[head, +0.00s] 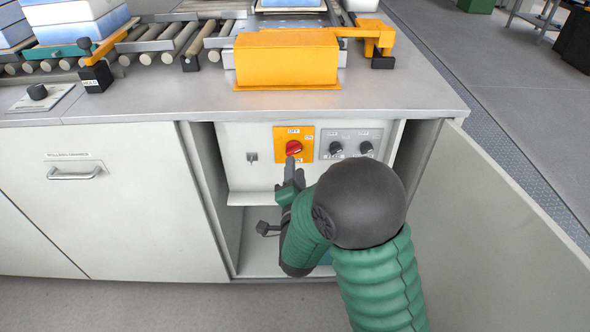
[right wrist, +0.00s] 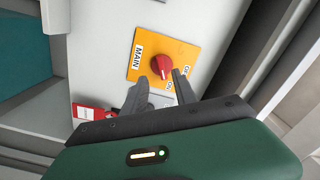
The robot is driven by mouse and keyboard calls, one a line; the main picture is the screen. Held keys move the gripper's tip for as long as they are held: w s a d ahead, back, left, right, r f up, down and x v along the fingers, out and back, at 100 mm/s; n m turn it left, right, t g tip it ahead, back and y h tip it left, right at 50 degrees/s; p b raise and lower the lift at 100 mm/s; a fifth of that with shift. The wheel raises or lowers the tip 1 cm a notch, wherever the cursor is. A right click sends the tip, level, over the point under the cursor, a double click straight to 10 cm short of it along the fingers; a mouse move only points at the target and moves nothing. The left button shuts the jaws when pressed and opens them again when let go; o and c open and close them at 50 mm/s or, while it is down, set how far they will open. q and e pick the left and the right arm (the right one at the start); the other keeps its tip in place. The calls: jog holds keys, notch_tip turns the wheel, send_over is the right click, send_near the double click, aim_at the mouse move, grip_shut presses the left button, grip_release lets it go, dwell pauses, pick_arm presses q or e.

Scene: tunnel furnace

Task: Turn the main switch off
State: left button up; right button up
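The main switch (head: 293,147) is a red rotary knob on an orange plate inside the open cabinet under the counter. In the right wrist view the red knob (right wrist: 162,66) sits on the plate (right wrist: 146,50), which is lettered MAIN, OFF and ON. I cannot tell clearly which mark the knob points to. My right gripper (head: 290,163) reaches into the cabinet just below the knob. In the right wrist view its two fingers (right wrist: 169,77) are apart, with their tips close to the knob's edge. I cannot tell whether they touch it. My left gripper is not in view.
A grey panel with two black knobs (head: 351,147) is right of the switch. The open cabinet door (head: 490,220) stands to the right. The counter edge (head: 250,113) lies above the opening. A red tag (right wrist: 93,113) shows near the fingers in the right wrist view.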

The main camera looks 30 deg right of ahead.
aim_at(293, 153)
jog(key=x, duration=0.2)
jog(key=b+x, duration=0.1)
jog(key=x, duration=0.1)
jog(key=shift+w, duration=0.45)
jog(key=shift+w+d, duration=0.25)
jog(key=shift+d, duration=0.2)
jog(key=shift+a, duration=0.2)
grip_shut()
